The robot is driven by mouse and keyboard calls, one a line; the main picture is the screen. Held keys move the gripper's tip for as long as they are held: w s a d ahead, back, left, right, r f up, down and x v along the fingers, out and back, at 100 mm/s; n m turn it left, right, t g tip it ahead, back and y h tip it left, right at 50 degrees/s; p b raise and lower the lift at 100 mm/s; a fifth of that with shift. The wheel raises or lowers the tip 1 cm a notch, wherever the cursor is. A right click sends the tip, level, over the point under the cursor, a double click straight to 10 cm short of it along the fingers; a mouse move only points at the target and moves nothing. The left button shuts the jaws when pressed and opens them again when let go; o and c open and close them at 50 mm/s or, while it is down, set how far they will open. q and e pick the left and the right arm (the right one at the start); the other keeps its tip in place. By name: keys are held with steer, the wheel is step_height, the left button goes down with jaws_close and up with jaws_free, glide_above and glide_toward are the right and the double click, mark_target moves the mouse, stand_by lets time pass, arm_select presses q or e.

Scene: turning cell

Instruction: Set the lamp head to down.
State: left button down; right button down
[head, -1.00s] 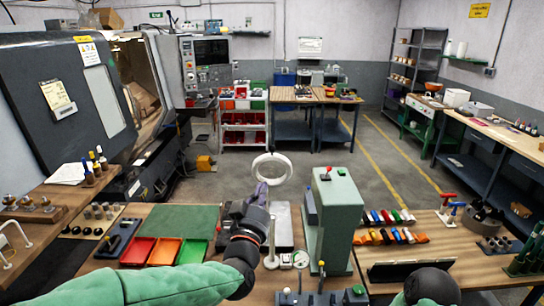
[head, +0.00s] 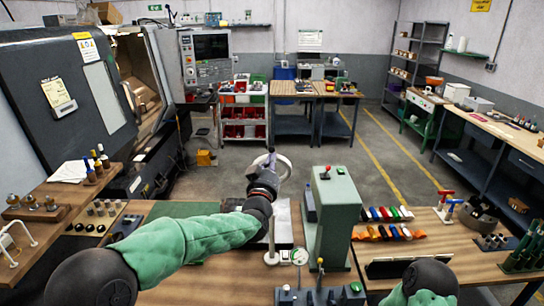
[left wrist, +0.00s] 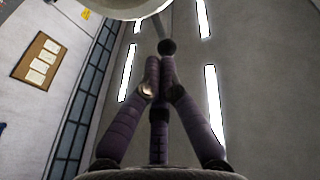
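The lamp head is a pale ring (head: 286,166) on a thin white post (head: 271,238) at the middle of the bench. In the head view it looks tilted and greyer, and my left gripper hides much of its left side. My left gripper (head: 270,160) is in front of the ring, pointing up and away. In the left wrist view its purple fingers (left wrist: 160,62) come together at the tips. A dark round knob (left wrist: 167,46) on a thin rod is just beyond them, below the ring's edge (left wrist: 125,8). I cannot tell whether they touch the knob. My right gripper is out of view.
A green machine block (head: 338,212) stands just right of the lamp. Coloured handles (head: 385,232) lie to the right. A green mat (head: 180,209) is partly hidden under my left arm.

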arm_select(q)
steer(key=shift+w+d+r, duration=0.1)
steer(key=shift+w, duration=0.4)
